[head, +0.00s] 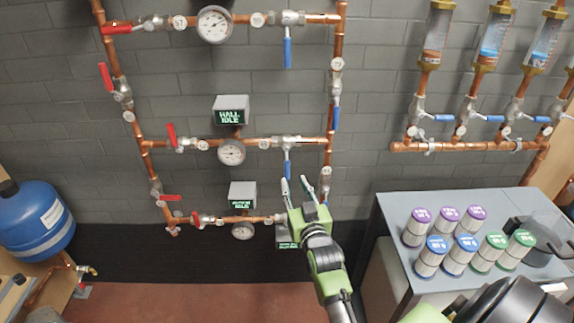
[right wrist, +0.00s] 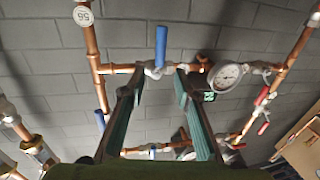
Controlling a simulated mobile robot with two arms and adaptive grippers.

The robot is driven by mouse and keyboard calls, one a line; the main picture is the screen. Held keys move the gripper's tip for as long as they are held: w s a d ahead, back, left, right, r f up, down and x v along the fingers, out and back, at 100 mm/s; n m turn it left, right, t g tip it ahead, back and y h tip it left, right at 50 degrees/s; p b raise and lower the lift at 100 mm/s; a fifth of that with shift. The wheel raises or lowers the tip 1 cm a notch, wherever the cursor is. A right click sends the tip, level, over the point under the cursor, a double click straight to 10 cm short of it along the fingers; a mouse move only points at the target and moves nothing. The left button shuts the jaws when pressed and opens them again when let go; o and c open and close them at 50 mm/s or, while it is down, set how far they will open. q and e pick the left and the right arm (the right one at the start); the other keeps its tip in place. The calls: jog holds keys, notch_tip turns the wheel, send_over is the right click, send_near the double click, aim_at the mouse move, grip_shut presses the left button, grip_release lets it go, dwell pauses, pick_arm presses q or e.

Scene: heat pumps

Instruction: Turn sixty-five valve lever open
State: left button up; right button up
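Several valves with lever handles sit on copper pipes on the wall. The number tags are too small in the head view to tell which is sixty-five. My right gripper (head: 304,184) is open and empty at the lower middle pipes, just below a blue lever (head: 287,160) that hangs down from the middle pipe. In the right wrist view a blue lever (right wrist: 161,46) and its valve body show beyond and between the spread fingertips (right wrist: 158,72). I cannot tell whether a finger touches it. A round tag (right wrist: 83,16) there looks like 56 or 95. My left gripper is not in view.
Red levers (head: 105,77) and gauges (head: 214,25) line the left pipes. Another blue lever (head: 336,118) sits on the right vertical pipe. A grey cabinet (head: 400,268) carrying several cans (head: 417,227) stands at right. A blue tank (head: 30,222) is at left.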

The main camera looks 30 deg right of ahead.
aim_at(288, 167)
jog(key=p+x, duration=0.1)
jog(key=x, duration=0.9)
jog(key=shift+f, duration=0.1)
grip_shut()
